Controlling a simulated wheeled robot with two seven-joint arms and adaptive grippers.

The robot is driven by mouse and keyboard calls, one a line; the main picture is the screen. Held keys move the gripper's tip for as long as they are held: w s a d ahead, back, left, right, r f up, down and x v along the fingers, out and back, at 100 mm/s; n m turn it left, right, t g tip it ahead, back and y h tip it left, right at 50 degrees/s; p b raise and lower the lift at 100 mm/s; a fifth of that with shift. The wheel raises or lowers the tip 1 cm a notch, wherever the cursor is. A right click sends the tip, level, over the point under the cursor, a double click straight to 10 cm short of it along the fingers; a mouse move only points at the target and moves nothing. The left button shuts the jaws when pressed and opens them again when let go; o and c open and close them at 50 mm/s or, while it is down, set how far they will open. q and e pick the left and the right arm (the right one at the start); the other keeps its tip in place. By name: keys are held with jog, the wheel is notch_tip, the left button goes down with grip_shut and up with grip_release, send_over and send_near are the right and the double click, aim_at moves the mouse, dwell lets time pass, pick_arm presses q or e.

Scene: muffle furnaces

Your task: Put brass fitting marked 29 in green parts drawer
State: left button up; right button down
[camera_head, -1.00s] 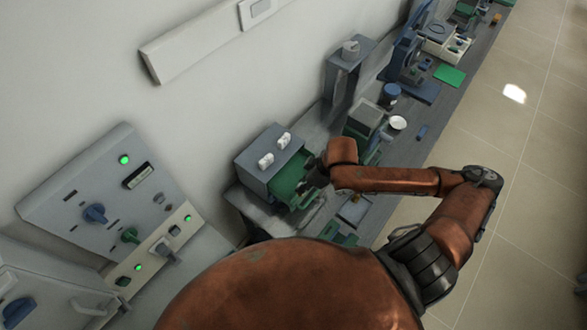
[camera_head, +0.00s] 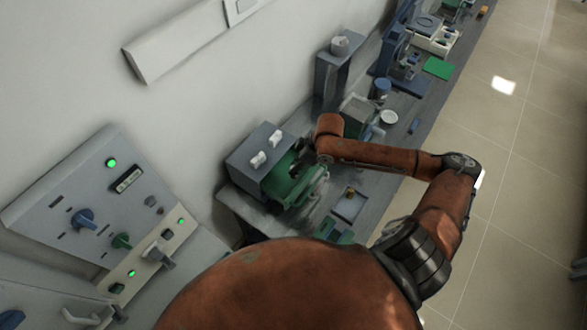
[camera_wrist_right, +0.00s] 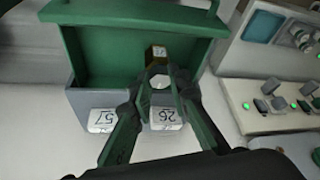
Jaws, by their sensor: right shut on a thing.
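The green parts drawer (camera_head: 311,186) stands pulled out of a grey cabinet (camera_head: 251,163) on the bench. It also shows in the right wrist view (camera_wrist_right: 100,50). My right gripper (camera_head: 300,160) is over the drawer, partly hidden by my own wrist. In the wrist view my right gripper (camera_wrist_right: 160,78) is shut on a small brass fitting (camera_wrist_right: 158,56) with a pale label, in front of the drawer's green wall. I cannot read the label or tell whether the fitting touches the drawer. My left gripper is not in view.
Two white labelled pieces (camera_head: 259,159) sit on the cabinet top. A shallow grey tray (camera_head: 350,206) and a small brass-coloured piece (camera_head: 350,190) are on the bench to the right. A control panel (camera_head: 100,205) is at the left.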

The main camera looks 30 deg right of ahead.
jog(key=shift+w+d+f+p, duration=0.2)
jog(key=shift+w+f, duration=0.35)
jog(key=shift+f, duration=0.65)
jog(key=shift+w+d+f+p, duration=0.2)
jog(key=shift+w+f, duration=0.35)
jog(key=shift+f, duration=0.7)
jog(key=shift+w+d+f+p, duration=0.2)
jog(key=shift+w+f, duration=0.35)
jog(key=shift+f, duration=0.65)
jog(key=shift+f, duration=0.1)
jog(key=c, duration=1.8)
grip_release()
jog(key=v, duration=1.2)
jog(key=shift+b, duration=0.35)
